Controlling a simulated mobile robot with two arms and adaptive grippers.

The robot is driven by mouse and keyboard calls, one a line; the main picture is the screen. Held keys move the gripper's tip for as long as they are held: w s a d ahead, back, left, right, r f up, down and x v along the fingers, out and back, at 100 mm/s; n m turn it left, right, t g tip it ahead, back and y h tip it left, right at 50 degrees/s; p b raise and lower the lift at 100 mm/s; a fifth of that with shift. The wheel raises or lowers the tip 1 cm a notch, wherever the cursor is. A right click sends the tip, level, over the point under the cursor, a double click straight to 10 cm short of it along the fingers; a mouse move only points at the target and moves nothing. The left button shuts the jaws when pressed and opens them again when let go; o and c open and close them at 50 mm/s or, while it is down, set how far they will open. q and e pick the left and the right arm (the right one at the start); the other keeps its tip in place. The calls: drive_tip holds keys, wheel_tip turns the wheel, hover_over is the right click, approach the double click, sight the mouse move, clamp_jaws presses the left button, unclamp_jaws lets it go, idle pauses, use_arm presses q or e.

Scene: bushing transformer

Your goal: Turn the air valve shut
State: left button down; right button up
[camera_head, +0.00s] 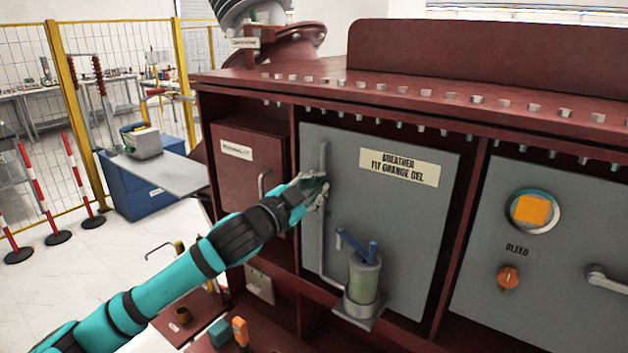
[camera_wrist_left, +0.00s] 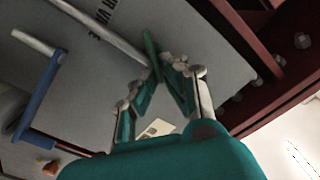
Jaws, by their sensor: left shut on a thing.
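My left gripper (camera_head: 318,190) is at the long grey vertical bar on the left side of the grey door (camera_head: 400,245) marked "BREATHER FIT ORANGE GEL". In the left wrist view, its fingers (camera_wrist_left: 158,85) close around the end of a thin dark green lever (camera_wrist_left: 151,50), beside the grey bar (camera_wrist_left: 108,30). In the head view the gripper hides this lever. Lettering on the grey panel beside the bar is upside down and only partly readable. I cannot tell from the lever's angle whether the valve is shut. My right gripper is not in view.
A greenish canister with a blue lever (camera_head: 358,245) stands out from the door just right of and below my gripper. An orange "BLEED" knob (camera_head: 508,277) is on the right panel. A red-brown cabinet with a handle (camera_head: 250,170) is to the left.

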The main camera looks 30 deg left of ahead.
use_arm(q)
drive_tip(key=m, duration=0.2)
drive_tip(key=m+p, duration=0.1)
drive_tip(key=m, duration=0.2)
drive_tip(key=shift+d+f+m+p, duration=0.3)
drive_tip(key=shift+f+p, duration=0.05)
drive_tip(key=shift+p, duration=0.05)
drive_tip(key=m, duration=0.2)
drive_tip(key=f+m+p, duration=0.1)
drive_tip(key=m, duration=0.1)
drive_tip(key=shift+d+m, duration=0.1)
drive_tip(key=shift+m, duration=0.3)
drive_tip(key=shift+f, duration=0.1)
drive_tip(key=c, duration=1.5)
unclamp_jaws()
drive_tip(key=shift+s, duration=0.15)
drive_tip(key=shift+s+a, duration=0.25)
drive_tip(key=shift+s, duration=1.7)
drive_tip(key=shift+s+a, duration=0.3)
drive_tip(key=shift+s, duration=1.7)
drive_tip(key=shift+s+a, duration=0.25)
drive_tip(key=shift+s, duration=1.7)
